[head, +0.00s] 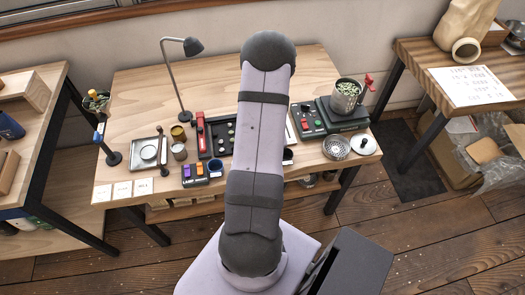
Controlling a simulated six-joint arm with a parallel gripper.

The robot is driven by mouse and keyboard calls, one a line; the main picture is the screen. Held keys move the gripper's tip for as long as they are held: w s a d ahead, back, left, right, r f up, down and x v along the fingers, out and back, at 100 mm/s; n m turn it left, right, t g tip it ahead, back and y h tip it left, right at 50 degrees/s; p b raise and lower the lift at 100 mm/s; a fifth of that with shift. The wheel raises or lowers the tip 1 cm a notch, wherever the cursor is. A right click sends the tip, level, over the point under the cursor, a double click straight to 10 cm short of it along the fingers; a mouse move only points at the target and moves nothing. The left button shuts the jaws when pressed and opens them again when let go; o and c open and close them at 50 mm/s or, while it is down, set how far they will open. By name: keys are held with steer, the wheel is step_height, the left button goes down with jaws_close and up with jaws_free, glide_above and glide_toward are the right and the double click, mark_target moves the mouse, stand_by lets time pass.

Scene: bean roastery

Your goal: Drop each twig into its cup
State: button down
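Several small cups stand on the left half of the wooden table: a mustard cup (178,132), a beige cup (179,151) just in front of it, and a dark blue cup (215,168) nearer the front edge. I cannot make out any twig for certain. A dark tray (213,151) with small round items lies right of the mustard cup, partly hidden by my arm. My arm rises through the middle of the view and hides the table's centre. My gripper does not show.
A square metal tray (136,164) holding a round dish is at the left. A black lamp (164,75) stands behind. White cards (122,190) line the front left.

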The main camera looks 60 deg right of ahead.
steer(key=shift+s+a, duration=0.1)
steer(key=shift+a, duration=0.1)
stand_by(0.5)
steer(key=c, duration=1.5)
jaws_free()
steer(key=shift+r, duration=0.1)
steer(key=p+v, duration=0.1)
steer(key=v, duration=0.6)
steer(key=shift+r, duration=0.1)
